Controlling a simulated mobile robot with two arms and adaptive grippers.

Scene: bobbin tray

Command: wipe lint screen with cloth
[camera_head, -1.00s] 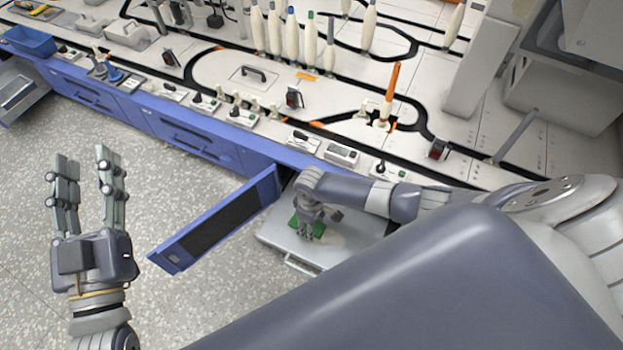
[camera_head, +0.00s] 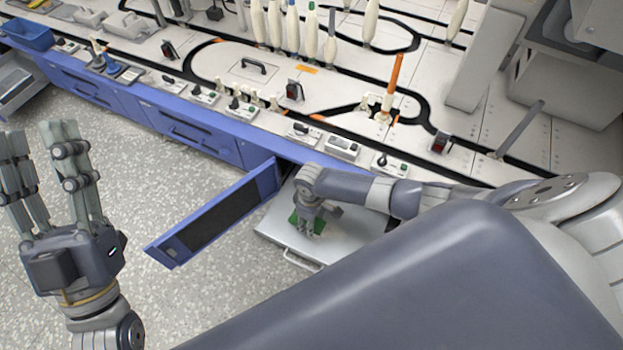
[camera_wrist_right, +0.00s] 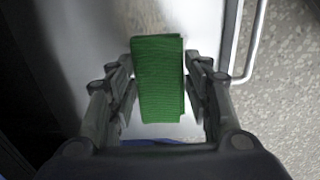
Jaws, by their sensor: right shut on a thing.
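A folded green cloth (camera_wrist_right: 158,80) is between the fingers of my right gripper (camera_wrist_right: 160,88), which is shut on it. In the head view the cloth (camera_head: 296,219) shows at the right gripper (camera_head: 308,222), over a light grey pulled-out drawer or screen panel (camera_head: 279,238). This panel (camera_wrist_right: 205,28) also lies below the cloth in the right wrist view. I cannot tell whether the cloth touches it. My left gripper (camera_head: 42,185) is open and empty over the floor at the left.
A blue door with a dark panel (camera_head: 215,212) stands open left of the pulled-out panel. A handle (camera_wrist_right: 250,45) runs along the panel's edge. The machine top (camera_head: 225,70) carries white bobbins and small switch boxes. Speckled floor (camera_head: 160,180) is free at left.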

